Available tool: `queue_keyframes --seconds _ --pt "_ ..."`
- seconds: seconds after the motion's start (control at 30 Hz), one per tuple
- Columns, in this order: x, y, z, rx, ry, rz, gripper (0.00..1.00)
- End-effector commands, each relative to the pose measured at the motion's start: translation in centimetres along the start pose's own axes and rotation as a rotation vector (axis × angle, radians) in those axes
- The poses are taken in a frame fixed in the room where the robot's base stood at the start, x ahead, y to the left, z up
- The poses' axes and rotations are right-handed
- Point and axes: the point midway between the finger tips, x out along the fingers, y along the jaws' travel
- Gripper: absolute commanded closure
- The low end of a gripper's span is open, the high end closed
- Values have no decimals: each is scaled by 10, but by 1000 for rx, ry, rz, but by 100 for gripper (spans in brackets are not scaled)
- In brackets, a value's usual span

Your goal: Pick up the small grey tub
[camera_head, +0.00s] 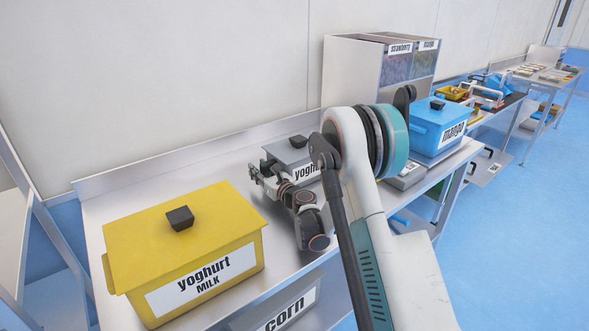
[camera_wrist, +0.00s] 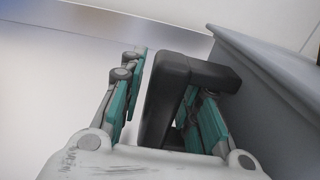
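The small grey tub (camera_head: 281,151) stands on the steel table in the head view, with a black lid knob and a white label reading "yoghurt", partly hidden by my arm. In the wrist view its grey wall and rim (camera_wrist: 272,95) fill the right side. A black handle (camera_wrist: 172,95) sticks out beside that wall. My gripper (camera_head: 256,176) is at the tub's left side. In the wrist view my gripper (camera_wrist: 165,105) has its fingers apart on either side of the black handle. A narrow gap shows between the left finger and the handle; contact at the right finger is hidden.
A large yellow tub (camera_head: 160,242) labelled yoghurt milk stands at the front left. A blue mango tub (camera_head: 435,132) stands to the right, past my arm. A tall dispenser (camera_head: 352,72) is behind. A corn tub (camera_head: 300,300) sits below the table edge.

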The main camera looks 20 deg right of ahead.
Motion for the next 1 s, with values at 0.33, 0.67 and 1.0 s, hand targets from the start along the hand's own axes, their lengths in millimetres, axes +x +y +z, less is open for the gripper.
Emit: queue_keyframes --seconds 0.33,0.67,1.0 --pt "0 0 0 0 0 0 100" --pt "0 0 0 0 0 0 100" --pt "0 0 0 -1 0 0 100"
